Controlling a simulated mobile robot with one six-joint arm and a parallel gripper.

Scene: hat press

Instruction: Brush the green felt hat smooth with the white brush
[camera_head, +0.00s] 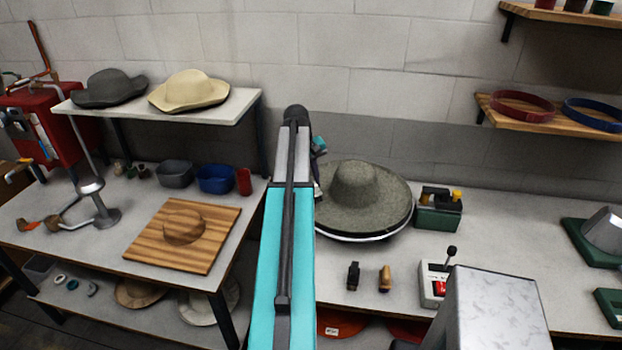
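The grey-green felt hat (378,210) lies brim down, crown up, on a round white-edged base (365,238) on the right bench. My arm crosses the middle of the view and hides the hat's left edge. A small part of my gripper (317,180) shows beside the arm at the hat's left brim. Its fingers are mostly hidden, so I cannot tell whether they are open or hold anything. I cannot make out a white brush. A dark small brush-like item (353,276) and a tan one (385,278) stand in front of the hat.
A green box (438,212) stands right of the hat. A white lever box (436,284) and a large grey metal block (495,315) are at front right. The left bench holds a wooden board (215,250) and bowls. Bare bench lies right of the green box.

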